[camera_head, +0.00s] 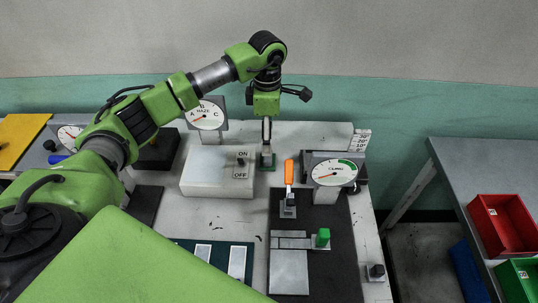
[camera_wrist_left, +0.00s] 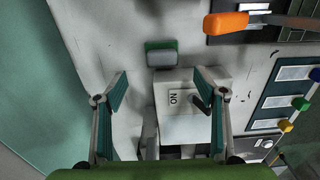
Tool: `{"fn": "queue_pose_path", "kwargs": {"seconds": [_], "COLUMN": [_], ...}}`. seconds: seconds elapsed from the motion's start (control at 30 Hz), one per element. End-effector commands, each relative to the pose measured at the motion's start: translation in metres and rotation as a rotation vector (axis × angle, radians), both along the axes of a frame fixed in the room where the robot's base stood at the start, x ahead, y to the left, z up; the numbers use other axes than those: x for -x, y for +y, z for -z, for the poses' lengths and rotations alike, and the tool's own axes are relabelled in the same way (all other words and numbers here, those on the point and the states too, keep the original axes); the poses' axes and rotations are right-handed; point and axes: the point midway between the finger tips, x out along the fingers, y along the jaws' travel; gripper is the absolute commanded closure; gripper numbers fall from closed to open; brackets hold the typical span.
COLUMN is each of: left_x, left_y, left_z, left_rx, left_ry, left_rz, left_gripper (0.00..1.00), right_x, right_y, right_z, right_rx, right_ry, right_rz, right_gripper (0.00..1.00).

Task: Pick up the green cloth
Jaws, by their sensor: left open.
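A small green piece (camera_wrist_left: 161,44), which looks like the green cloth, lies on the white worktable with a pale grey block covering most of it. The exact height gap cannot be told. My right gripper is not in view.
The white ON/OFF box (camera_head: 218,174) stands close by on the left. An orange-handled lever (camera_head: 289,172) and the curing dial (camera_head: 334,173) stand to the right; the haze dial (camera_head: 206,115) is behind. A wall runs behind the table. Red (camera_head: 503,226) and green bins sit at far right.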

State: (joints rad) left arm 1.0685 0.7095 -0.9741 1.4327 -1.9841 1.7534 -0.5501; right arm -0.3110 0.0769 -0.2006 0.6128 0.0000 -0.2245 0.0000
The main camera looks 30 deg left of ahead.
Motion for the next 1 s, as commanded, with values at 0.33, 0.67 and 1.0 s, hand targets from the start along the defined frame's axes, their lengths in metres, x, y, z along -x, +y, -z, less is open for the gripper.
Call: {"fn": "queue_pose_path", "kwargs": {"seconds": [0.33,0.67,1.0], "left_x": [0.001,0.006,0.005], "left_y": [0.0,-0.003,-0.002], "left_z": [0.037,0.08,0.087], "left_rx": [0.001,0.003,0.001], "left_ry": [0.002,0.003,0.0], "left_rz": [0.0,-0.001,0.0], "left_gripper": [0.35,0.35,0.46], "right_x": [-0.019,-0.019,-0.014], "right_y": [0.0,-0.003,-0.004], "right_z": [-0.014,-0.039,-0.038], "right_rx": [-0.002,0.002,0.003], "right_ry": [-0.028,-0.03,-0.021], "right_rz": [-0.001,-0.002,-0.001], "right_gripper": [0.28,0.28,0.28]}}
